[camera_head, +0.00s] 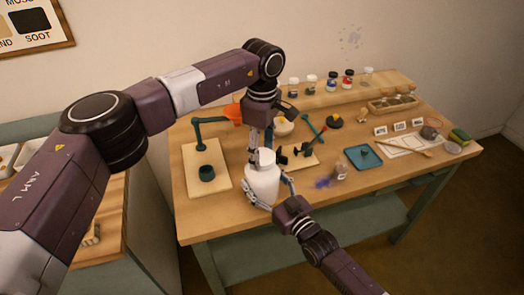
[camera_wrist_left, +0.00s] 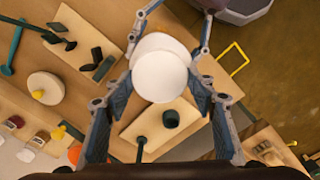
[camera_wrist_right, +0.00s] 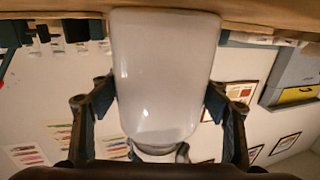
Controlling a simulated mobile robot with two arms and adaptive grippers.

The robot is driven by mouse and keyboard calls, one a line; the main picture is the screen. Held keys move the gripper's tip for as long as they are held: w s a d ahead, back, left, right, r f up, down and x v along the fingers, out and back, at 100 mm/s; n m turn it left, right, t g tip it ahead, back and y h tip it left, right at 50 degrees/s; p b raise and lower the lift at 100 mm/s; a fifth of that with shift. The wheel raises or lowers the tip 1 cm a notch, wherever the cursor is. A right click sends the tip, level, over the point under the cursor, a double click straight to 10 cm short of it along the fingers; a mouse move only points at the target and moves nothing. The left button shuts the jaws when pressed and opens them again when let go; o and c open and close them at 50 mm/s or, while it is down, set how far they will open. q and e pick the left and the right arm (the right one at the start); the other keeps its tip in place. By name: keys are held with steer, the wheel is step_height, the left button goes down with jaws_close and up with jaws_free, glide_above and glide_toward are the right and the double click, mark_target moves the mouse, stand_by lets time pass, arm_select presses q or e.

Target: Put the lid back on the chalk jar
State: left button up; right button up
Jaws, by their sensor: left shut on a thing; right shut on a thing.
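The white chalk jar (camera_head: 262,184) stands upright near the table's front edge. My right gripper (camera_head: 270,197) is shut around its body; in the right wrist view the jar body (camera_wrist_right: 165,75) fills the space between the fingers. My left gripper (camera_head: 260,150) reaches down from above and is shut on the round white lid (camera_wrist_left: 160,76). In the head view the lid (camera_head: 266,156) is at the jar's mouth. In the left wrist view the lid looks offset from the jar's shoulder (camera_wrist_left: 162,41) behind it. I cannot tell whether the lid touches the rim.
A board with a teal cup (camera_head: 206,173) and a teal arm stands to the left. A small glass jar (camera_head: 340,172) beside a blue smudge and a teal tray (camera_head: 364,157) are to the right. Small jars line the back shelf (camera_head: 345,92).

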arm_select(q)
steer(key=m, duration=1)
steer(key=shift+m, duration=0.3)
steer(key=m, duration=0.9)
steer(key=o, duration=0.8)
steer(key=shift+c, duration=0.2)
